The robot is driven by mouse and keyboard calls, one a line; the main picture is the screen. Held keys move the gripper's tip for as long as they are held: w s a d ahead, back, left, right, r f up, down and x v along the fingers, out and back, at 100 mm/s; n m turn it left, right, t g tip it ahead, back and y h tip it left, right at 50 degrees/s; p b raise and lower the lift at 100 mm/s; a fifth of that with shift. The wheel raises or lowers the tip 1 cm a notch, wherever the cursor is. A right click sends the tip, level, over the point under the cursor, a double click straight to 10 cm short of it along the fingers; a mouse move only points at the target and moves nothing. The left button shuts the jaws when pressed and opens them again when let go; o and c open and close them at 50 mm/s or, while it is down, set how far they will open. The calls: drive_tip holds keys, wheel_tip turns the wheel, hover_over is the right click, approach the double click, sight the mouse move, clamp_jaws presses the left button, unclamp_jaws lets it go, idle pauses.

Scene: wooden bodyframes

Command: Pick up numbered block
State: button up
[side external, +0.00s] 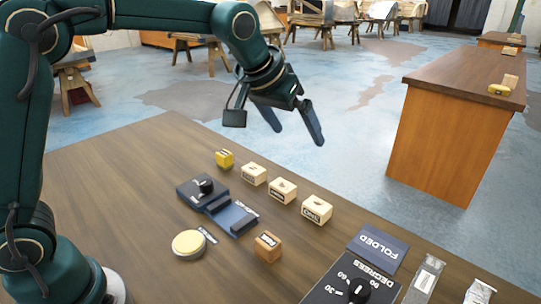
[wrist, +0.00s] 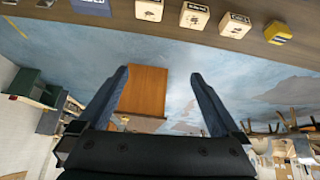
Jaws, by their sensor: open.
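Three pale wooden blocks with dark markings stand in a diagonal row near the table's far edge: a left one (side external: 253,174), a middle one (side external: 283,190) and a right one (side external: 317,210). The markings are too small to read surely. A yellow block (side external: 224,158) stands at the row's left end, and a browner wooden block (side external: 267,247) sits nearer. My gripper (side external: 297,136) is open and empty, raised above and beyond the row. In the wrist view my gripper (wrist: 159,74) has its fingers wide apart, with the pale blocks (wrist: 194,16) and yellow block (wrist: 277,33) along the top.
A dark blue device with a black knob (side external: 203,187), a blue holder (side external: 232,217) and a round yellowish disc (side external: 189,243) lie on the table (side external: 120,180). A "FOLDED" plate (side external: 378,249) and a "DEGREES" dial (side external: 352,287) are at front right. A wooden counter (side external: 450,130) stands beyond.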

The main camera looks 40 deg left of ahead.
drive_tip(key=g, duration=0.1)
hover_over(320, 203)
drive_tip(key=s+a, duration=0.1)
drive_tip(key=s, duration=0.1)
wheel_tip(320, 203, down, 8)
drive_tip(key=shift+m+g, duration=0.4)
drive_tip(key=shift+g, duration=0.3)
drive_tip(key=f, duration=0.3)
drive_tip(key=d+f, duration=0.1)
drive_tip(key=f, duration=0.1)
drive_tip(key=shift+s+f, duration=0.15)
drive_tip(key=shift+f, duration=0.2)
drive_tip(key=shift+x, duration=2.2)
drive_tip(key=c, duration=1.4)
drive_tip(key=shift+r, duration=0.1)
